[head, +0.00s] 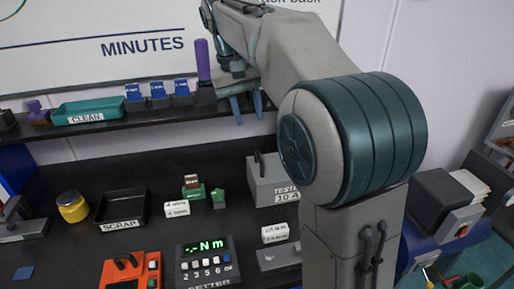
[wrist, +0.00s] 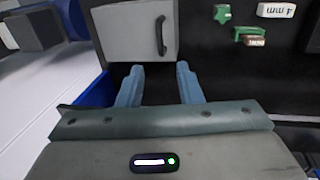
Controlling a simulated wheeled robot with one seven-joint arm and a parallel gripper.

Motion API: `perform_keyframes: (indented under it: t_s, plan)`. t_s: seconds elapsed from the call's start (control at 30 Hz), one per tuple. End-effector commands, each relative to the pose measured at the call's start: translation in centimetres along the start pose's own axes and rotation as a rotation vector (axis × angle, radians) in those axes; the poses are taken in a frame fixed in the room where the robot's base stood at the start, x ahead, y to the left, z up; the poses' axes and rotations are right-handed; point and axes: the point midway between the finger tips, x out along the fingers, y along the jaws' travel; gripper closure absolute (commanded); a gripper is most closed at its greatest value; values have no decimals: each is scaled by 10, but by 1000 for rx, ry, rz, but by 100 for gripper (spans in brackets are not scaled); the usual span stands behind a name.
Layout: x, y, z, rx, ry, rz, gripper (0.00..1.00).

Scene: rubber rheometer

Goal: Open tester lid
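The tester (head: 272,183) is a grey box labelled "TESTER 10 A" on the dark bench, partly hidden by my arm in the head view. A black handle (head: 258,163) stands at its upper left. In the wrist view the tester's grey face (wrist: 125,32) is at the top, with the black bar handle (wrist: 161,35) on its right side. The lid looks shut. My gripper (head: 247,106) is above and behind the tester at shelf height. Its two blue-grey fingers (wrist: 160,70) are apart, with nothing between them, and clear of the handle.
A shelf (head: 105,128) behind the bench carries a teal CLEAN tray (head: 88,108), blue-labelled boxes and a purple cylinder (head: 203,60). A black SCRAP tray (head: 122,207), yellow jar (head: 72,207), green pieces (head: 193,187) and a display panel (head: 203,262) sit left of the tester.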

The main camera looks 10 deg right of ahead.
Motion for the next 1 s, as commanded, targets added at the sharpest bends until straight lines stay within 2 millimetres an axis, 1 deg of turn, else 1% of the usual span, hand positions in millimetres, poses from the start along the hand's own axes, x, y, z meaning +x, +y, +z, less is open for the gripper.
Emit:
perform_keyframes:
  t_s: [0.03, 0.3, 0.4, 0.5, 0.6, 0.7, 0.97, 1.0]
  plan:
    - [12, 0, 1, 0, -4, 1, 67]
    - [68, 1, 1, 2, -5, 0, 67]
    - [85, 2, 1, 4, -3, 0, 67]
    - [98, 2, 0, 4, -2, 0, 67]
    - [106, 2, 0, 5, -1, 0, 67]
    - [109, 2, 0, 5, -1, 0, 67]
    - [110, 2, 0, 5, -1, -1, 67]
    - [110, 2, 0, 5, -1, -1, 79]
